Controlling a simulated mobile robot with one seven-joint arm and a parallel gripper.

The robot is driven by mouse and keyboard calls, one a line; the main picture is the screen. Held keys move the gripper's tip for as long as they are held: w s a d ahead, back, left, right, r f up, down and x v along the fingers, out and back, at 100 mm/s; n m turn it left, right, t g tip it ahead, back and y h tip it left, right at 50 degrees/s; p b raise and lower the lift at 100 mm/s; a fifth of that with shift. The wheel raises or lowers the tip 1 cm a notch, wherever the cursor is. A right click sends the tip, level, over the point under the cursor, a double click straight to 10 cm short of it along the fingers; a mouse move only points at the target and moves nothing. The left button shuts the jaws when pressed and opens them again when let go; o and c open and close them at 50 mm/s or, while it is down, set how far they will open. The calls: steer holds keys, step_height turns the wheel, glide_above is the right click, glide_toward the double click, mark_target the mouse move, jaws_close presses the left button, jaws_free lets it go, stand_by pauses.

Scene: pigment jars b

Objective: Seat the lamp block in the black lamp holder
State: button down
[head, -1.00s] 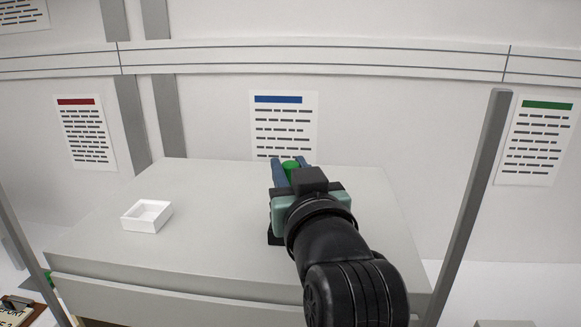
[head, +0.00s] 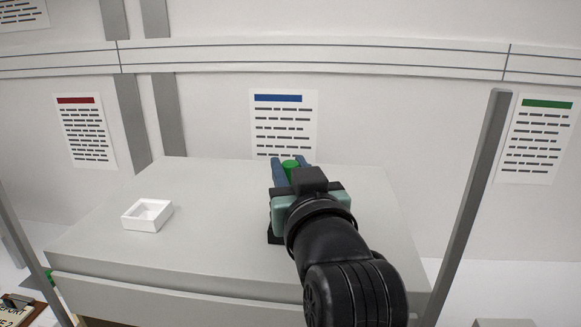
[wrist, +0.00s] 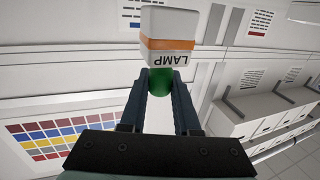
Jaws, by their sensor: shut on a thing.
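The lamp block (wrist: 168,22) is a white box with an orange band and the word LAMP, seen in the wrist view just beyond my fingertips. My gripper (wrist: 160,80) is shut on its green knob (wrist: 160,84). In the head view my gripper (head: 282,172) is over the right part of the grey cabinet top, with the green knob (head: 290,165) between its blue fingers; the block's body is hidden there. A black piece (head: 273,238), perhaps the black lamp holder, shows beside and below my gripper, mostly covered by it. I cannot tell whether the block touches it.
A white open square holder (head: 147,215) stands on the left of the grey cabinet top (head: 215,185), empty. The surface between it and my gripper is clear. A grey post (head: 470,205) rises at the right. Posters hang on the wall behind.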

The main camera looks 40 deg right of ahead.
steer(key=shift+f+b, duration=1.15)
steer(key=shift+f, duration=0.45)
steer(key=c, duration=0.6)
jaws_free()
steer(key=shift+r, duration=0.1)
steer(key=shift+o, duration=0.2)
steer(key=shift+s, duration=0.1)
